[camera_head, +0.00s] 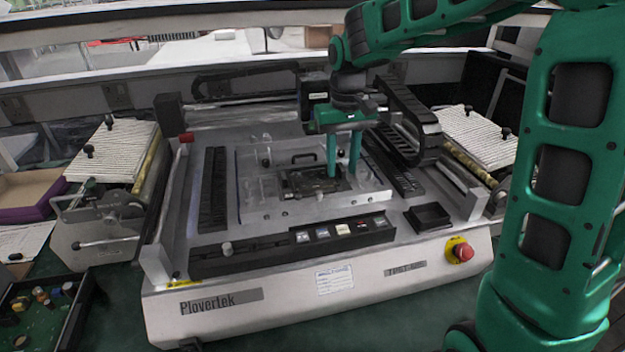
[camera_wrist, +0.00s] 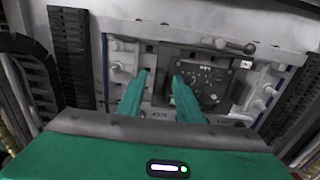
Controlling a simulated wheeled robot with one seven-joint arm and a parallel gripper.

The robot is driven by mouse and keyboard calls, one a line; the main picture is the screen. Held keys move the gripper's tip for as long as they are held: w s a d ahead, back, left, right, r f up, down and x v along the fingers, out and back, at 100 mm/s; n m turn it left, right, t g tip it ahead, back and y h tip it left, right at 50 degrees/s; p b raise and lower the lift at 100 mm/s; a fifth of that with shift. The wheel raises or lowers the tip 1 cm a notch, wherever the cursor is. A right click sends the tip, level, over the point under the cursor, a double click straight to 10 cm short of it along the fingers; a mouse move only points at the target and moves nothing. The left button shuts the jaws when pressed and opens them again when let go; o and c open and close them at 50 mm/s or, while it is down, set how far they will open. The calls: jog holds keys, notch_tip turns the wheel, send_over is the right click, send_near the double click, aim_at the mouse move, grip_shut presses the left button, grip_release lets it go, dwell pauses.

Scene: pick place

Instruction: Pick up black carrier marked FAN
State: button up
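A black carrier (camera_head: 299,186) lies flat in the clear fixture in the middle of the machine bed. It also shows in the wrist view (camera_wrist: 208,82), with small pale marks that I cannot read surely as FAN. My gripper (camera_head: 342,174) points down over the right part of the carrier in the head view. In the wrist view my gripper (camera_wrist: 159,75) has its two green fingers apart, with a gap over the carrier's left part. No grip shows. The fingers hide part of the carrier, and I cannot tell whether their tips touch it.
The clear fixture plate (camera_head: 260,208) surrounds the carrier. A black cable chain (camera_head: 408,115) stands close right of my gripper. A small black tray (camera_head: 428,216) and a red stop button (camera_head: 463,252) are at front right.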

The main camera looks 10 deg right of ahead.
grip_shut()
